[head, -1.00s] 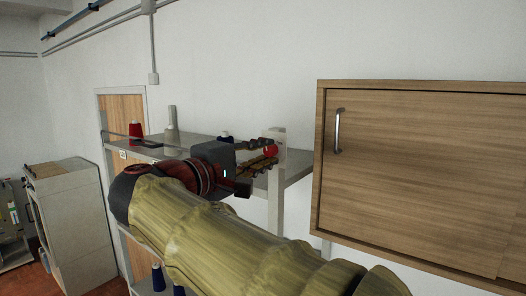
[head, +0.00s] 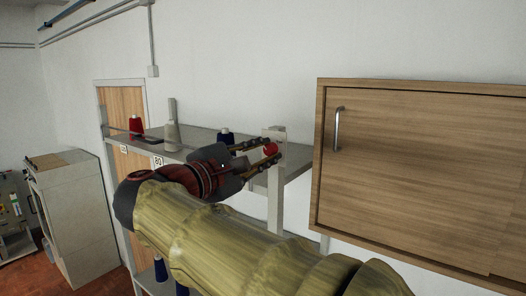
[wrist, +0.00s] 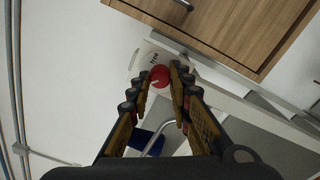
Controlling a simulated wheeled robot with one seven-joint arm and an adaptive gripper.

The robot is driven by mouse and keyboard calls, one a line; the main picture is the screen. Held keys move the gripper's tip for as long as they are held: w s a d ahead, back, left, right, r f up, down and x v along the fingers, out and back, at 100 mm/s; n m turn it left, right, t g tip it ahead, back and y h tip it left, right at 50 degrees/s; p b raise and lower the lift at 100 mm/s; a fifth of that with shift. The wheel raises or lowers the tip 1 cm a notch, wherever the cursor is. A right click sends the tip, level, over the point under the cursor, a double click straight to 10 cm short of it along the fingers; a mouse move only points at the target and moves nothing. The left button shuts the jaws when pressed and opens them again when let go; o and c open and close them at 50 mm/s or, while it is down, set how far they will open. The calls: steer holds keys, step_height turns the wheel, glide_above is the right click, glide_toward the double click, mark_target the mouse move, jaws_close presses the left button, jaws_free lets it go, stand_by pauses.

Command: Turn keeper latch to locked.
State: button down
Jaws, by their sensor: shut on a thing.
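The keeper latch shows as a round red knob (head: 271,149) on a pale plate (head: 279,132) at the end of the shelf post. In the wrist view the red knob (wrist: 160,78) sits between my fingertips, with a light mark on its face. The white plate (wrist: 145,58) behind it carries small dark lettering, too small to read surely. My gripper (head: 274,147) is shut on the knob, with one finger above and one below it in the head view. The fingers hide the knob's sides, and its locked or unlocked position cannot be told.
A wooden cabinet (head: 420,175) with a metal handle (head: 337,130) hangs close to the right of the latch. The grey shelf (head: 205,138) holds a red spool (head: 136,125), a pale cone (head: 172,134) and a dark blue spool (head: 226,139). A white cabinet stands far left.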

steer(key=shift+f, duration=0.2)
steer(key=c, duration=1.6)
jaws_free()
steer(key=shift+a+r, duration=0.1)
steer(key=v, duration=1.2)
steer(key=shift+r, duration=0.1)
